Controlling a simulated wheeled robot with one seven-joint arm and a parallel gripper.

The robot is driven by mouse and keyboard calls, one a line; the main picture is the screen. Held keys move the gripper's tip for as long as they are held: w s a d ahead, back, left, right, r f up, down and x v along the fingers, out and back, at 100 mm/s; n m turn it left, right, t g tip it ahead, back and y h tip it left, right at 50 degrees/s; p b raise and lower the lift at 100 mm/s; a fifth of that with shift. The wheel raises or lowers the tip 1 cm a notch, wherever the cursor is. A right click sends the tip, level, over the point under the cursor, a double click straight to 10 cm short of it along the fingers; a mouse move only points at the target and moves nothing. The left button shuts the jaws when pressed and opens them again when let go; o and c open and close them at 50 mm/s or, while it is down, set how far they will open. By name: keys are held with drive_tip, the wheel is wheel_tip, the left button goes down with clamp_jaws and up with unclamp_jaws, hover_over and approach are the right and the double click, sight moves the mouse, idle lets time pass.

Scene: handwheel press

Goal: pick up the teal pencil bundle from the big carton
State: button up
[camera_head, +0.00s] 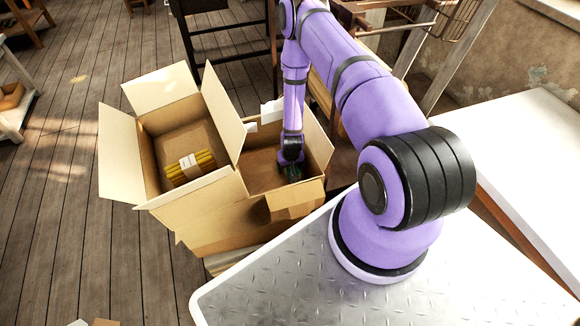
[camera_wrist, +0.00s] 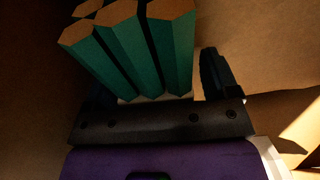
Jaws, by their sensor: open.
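The teal pencil bundle (camera_wrist: 140,50) fills the upper middle of the wrist view, its hexagonal tan ends toward the camera and a pale band low on it. In the head view only a small dark-teal bit (camera_head: 292,174) shows under my gripper (camera_head: 291,160), inside the right-hand open carton (camera_head: 258,172). My gripper (camera_wrist: 158,88) is open. One finger shows just right of the bundle, with a small gap. The other is mostly hidden behind the pencils at the left. The bundle lies between the fingers, not clamped.
A second open carton (camera_head: 118,158) stands directly left, holding a yellow pencil bundle (camera_head: 190,166) with a white band. Its raised flaps border the right-hand carton. Carton walls close in around my gripper. A white table (camera_head: 535,150) stands at the right.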

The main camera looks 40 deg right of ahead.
drive_tip(key=shift+f, duration=0.2)
drive_tip(key=c, duration=1.1)
drive_tip(key=shift+r, duration=0.15)
